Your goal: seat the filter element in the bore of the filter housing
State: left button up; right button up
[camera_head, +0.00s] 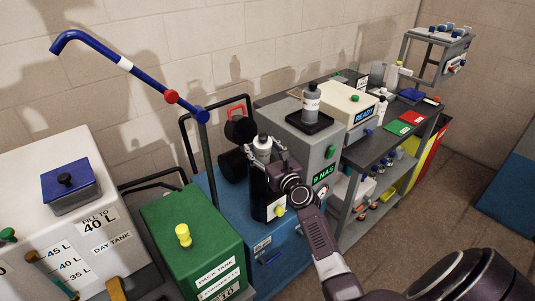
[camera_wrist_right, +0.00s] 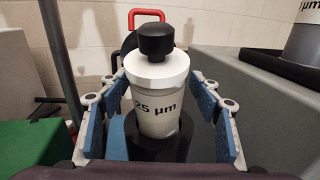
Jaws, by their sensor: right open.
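The filter element (camera_head: 262,148) is a white cylinder marked "25 µm" with a black knob on top. It also shows in the right wrist view (camera_wrist_right: 160,82). It stands upright, with its lower end inside the black filter housing (camera_head: 258,192). The housing's dark rim (camera_wrist_right: 135,150) shows below it in the wrist view, and how deep the element sits is hidden. My right gripper (camera_head: 268,158) is open, its blue-padded fingers (camera_wrist_right: 158,110) on both sides of the element with gaps between. My left gripper is not in view.
A grey canister (camera_head: 311,104) stands on a black tray on the grey unit (camera_head: 318,140), right of the housing. A post with a blue pipe (camera_head: 135,72) and a green pack tank (camera_head: 190,240) are to the left. A red handle (camera_head: 236,111) is behind.

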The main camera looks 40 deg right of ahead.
jog(key=s+a, duration=0.1)
jog(key=s, duration=1)
jog(key=shift+s+a+b, duration=0.15)
jog(key=shift+a+b, duration=0.1)
jog(key=shift+b, duration=0.05)
